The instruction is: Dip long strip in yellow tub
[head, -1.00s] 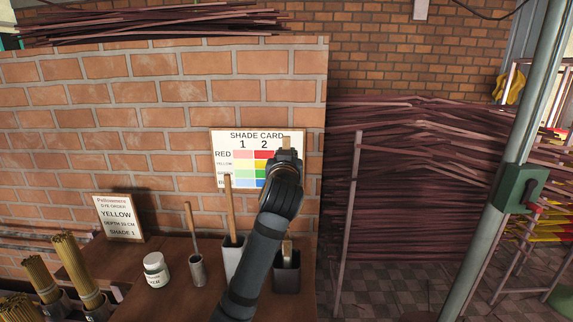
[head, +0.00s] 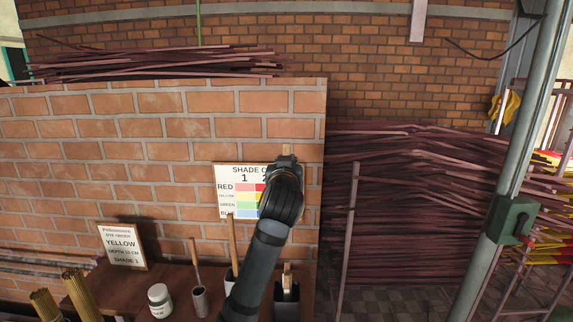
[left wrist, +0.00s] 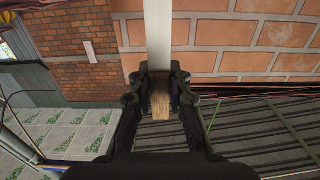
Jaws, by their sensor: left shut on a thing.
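My left gripper (head: 285,168) is raised above the table, in front of the shade card on the brick wall. In the left wrist view, my left gripper (left wrist: 160,98) is shut on a strip (left wrist: 157,45) with a brown, wood-like end between the fingers and a pale length running beyond them. In the head view only a short tan tip of the strip (head: 286,150) shows above the gripper. No tub can be identified as yellow. The order sign (head: 122,246) reads yellow, depth 10 cm, shade 1.
The shade card (head: 228,201) is partly covered by my gripper. Incense bundles (head: 80,292) stand left.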

